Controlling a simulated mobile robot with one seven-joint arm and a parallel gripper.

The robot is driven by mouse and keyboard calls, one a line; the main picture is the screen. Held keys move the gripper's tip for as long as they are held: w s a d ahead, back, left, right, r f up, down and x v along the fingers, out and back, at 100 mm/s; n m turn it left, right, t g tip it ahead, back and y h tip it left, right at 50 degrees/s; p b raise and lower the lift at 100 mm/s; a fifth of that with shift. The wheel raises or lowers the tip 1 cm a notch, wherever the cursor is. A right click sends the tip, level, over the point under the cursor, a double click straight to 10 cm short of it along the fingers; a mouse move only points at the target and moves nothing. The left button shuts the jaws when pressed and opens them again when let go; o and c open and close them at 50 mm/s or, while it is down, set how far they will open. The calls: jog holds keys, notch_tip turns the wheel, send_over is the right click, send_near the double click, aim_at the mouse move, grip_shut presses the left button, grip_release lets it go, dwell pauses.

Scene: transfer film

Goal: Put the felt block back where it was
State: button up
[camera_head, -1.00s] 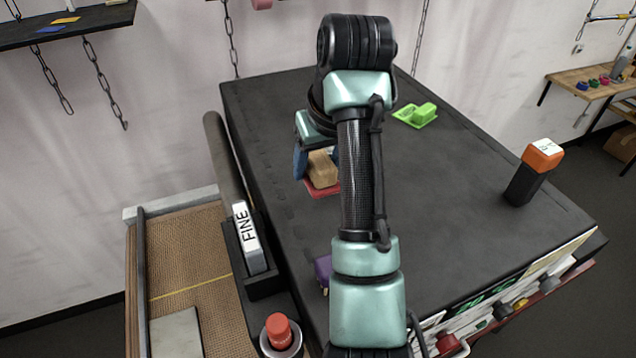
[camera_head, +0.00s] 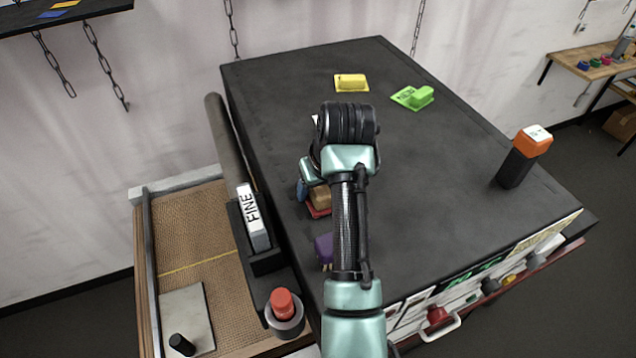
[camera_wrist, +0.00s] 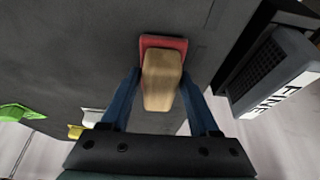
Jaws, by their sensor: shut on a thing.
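The felt block, with a tan body (camera_head: 321,198) and a flat red base (camera_head: 318,211), is in my gripper (camera_head: 311,197). In the wrist view, the blue fingers of my gripper (camera_wrist: 160,80) press on both sides of the tan body (camera_wrist: 161,82). The red base (camera_wrist: 164,42) shows past its far end. The block is over the left part of the dark tabletop (camera_head: 440,170). I cannot tell whether its base touches the surface. My arm hides part of the tabletop to its right.
A purple block (camera_head: 323,248) is close in front of the held block. Yellow (camera_head: 350,82) and green (camera_head: 412,97) pieces lie at the back. An orange-topped black block (camera_head: 524,155) stands right. The FINE bar (camera_head: 252,218) stands along the left edge.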

jog(key=shift+w+f, duration=0.1)
jog(key=shift+f, duration=0.05)
jog(key=o, duration=1.3)
jog(key=shift+d+r+b, duration=0.1)
jog(key=shift+r+b, duration=0.35)
jog(key=shift+r, duration=0.1)
jog(key=v, duration=0.9)
jog(key=shift+r+p, duration=0.2)
jog(key=shift+p, duration=0.2)
jog(key=shift+s+d+r, duration=0.15)
jog(key=shift+s+r, duration=0.4)
jog(key=shift+r, duration=0.2)
jog(key=shift+r, duration=0.1)
